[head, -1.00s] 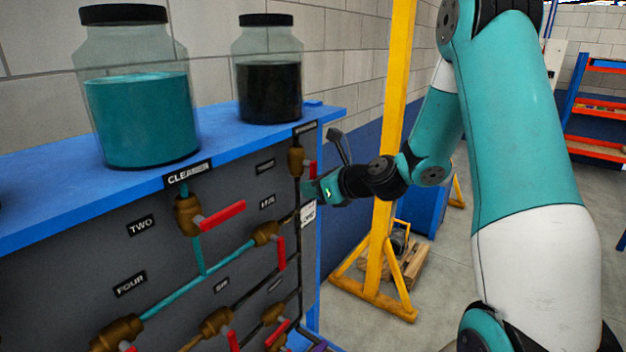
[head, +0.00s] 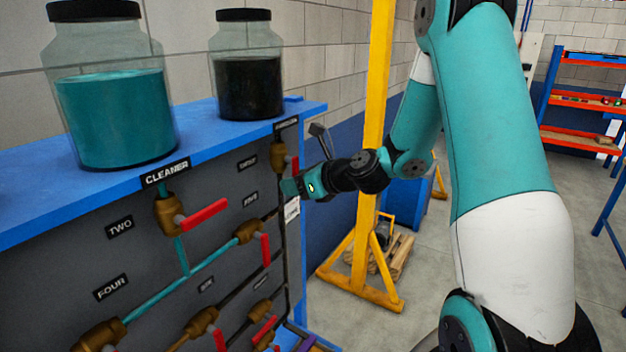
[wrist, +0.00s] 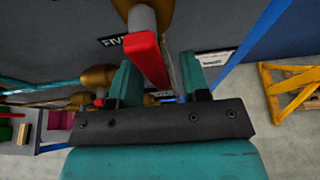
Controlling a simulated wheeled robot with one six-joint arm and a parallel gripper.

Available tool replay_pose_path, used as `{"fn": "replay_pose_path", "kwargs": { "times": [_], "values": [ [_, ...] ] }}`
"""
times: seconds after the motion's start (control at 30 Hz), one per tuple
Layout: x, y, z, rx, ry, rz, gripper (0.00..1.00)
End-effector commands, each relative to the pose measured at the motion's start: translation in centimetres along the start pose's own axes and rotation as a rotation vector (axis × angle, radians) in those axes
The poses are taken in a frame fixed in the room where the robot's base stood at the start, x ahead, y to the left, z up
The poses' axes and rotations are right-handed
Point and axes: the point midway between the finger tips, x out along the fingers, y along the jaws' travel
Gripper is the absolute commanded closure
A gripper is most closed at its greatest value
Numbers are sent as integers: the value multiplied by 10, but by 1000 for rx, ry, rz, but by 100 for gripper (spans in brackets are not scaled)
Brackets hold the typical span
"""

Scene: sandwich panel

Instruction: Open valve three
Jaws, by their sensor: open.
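Valve three (head: 279,157) is the brass valve at the panel's upper right, beside the small label THREE (head: 247,161). Its red handle (head: 295,163) hangs straight down. My gripper (head: 288,187) is at the panel's right edge, just below that handle. In the wrist view, my gripper (wrist: 160,80) is open, with a teal finger on each side of the red handle (wrist: 148,62). The handle appears nearer the left finger; I cannot tell if they touch. The brass valve body (wrist: 150,8) is cut off at the top.
Valve five (head: 248,232), with a red handle, is below left. The CLEANER valve (head: 170,213) is farther left. Jars of teal (head: 115,120) and dark liquid (head: 250,88) stand on the blue top. A yellow gantry (head: 372,150) stands behind my arm; open floor lies right.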

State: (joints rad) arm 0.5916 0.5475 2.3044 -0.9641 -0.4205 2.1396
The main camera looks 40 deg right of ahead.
Motion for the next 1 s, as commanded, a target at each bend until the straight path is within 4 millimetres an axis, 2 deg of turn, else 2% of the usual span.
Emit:
{"fn": "replay_pose_path", "kwargs": {
  "times": [0.17, 0.6, 0.8, 1.0],
  "values": [
    [-25, -2, -3, -1, -2, -7, 57],
    [-134, -2, -2, 0, -2, -9, 57],
    [-162, -1, -1, 2, -1, -5, 57],
    [-171, 0, 0, 1, 0, -1, 57]
  ]
}}
